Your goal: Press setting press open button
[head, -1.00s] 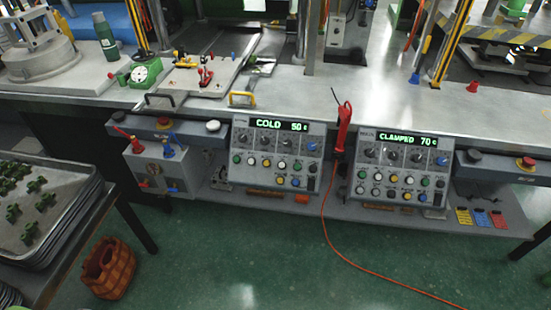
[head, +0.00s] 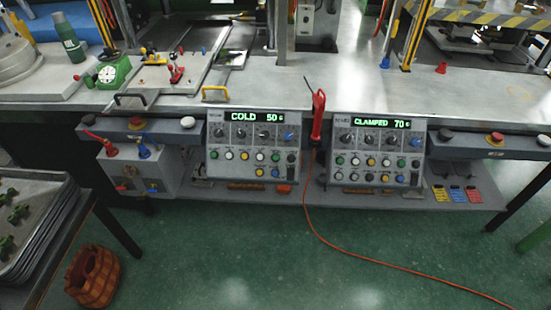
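Two grey control panels hang at the bench front. The left panel (head: 214,172) has a green display (head: 257,117) reading "COLD 50c". The right panel (head: 337,176) has a display (head: 380,123) reading "CLAMPED 70c". Each panel has a row of dark knobs with a blue one at the right, above rows of green, white, yellow and blue buttons. The button labels are too small to read, so I cannot tell which one is the open button. Neither of my grippers is in view.
A red handheld tool (head: 318,116) hangs between the panels, its orange cord (head: 350,258) trailing across the floor. Red push buttons (head: 137,123) (head: 494,139) sit on the side boxes. A tray table (head: 60,235) and a brown basket (head: 92,276) stand at lower left. Green floor before the panels is clear.

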